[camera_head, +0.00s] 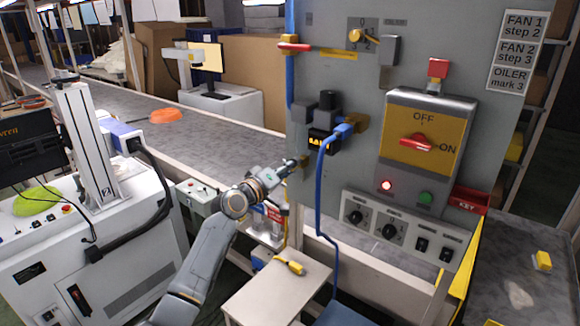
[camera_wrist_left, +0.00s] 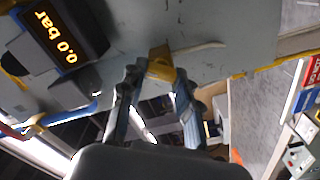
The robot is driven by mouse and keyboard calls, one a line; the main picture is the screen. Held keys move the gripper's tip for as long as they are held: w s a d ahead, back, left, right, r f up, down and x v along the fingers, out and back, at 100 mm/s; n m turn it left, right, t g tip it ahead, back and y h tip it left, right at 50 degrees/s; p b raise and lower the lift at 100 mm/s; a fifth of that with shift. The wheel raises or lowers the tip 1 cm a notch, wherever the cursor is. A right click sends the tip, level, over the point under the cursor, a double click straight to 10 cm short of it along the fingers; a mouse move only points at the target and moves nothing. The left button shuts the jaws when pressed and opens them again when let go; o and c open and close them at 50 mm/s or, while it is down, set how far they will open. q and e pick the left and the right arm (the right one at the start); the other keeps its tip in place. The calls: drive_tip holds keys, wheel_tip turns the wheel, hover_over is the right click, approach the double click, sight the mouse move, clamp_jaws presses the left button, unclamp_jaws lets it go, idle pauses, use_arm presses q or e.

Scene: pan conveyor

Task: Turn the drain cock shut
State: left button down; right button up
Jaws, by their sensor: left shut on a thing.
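The drain cock shows as a yellow piece (camera_wrist_left: 161,66) at the lower edge of the grey panel in the left wrist view. My left gripper (camera_wrist_left: 158,78) has a finger on each side of it and is shut on it. In the head view, my left gripper (camera_head: 294,164) reaches the panel's lower left edge, below the pressure display (camera_head: 324,141), and mostly hides the cock there. The display (camera_wrist_left: 66,37) reads 0.0 bar in the left wrist view. My right gripper is not in view.
The grey panel (camera_head: 460,75) carries a red switch (camera_head: 416,142) on a yellow plate, knobs and a red lever (camera_head: 294,46). A blue hose (camera_head: 322,195) hangs close to the right of my left gripper. A small white table (camera_head: 275,295) stands below. The conveyor (camera_head: 215,130) runs behind.

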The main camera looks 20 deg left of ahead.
use_arm(q)
drive_tip(key=shift+f+n+p, duration=0.15)
drive_tip(key=shift+n+p, duration=1.1)
drive_tip(key=shift+n, duration=2.45)
drive_tip(key=c, duration=1)
unclamp_jaws()
drive_tip(key=shift+o, duration=0.2)
drive_tip(key=shift+a, duration=0.1)
drive_tip(key=v, duration=1.2)
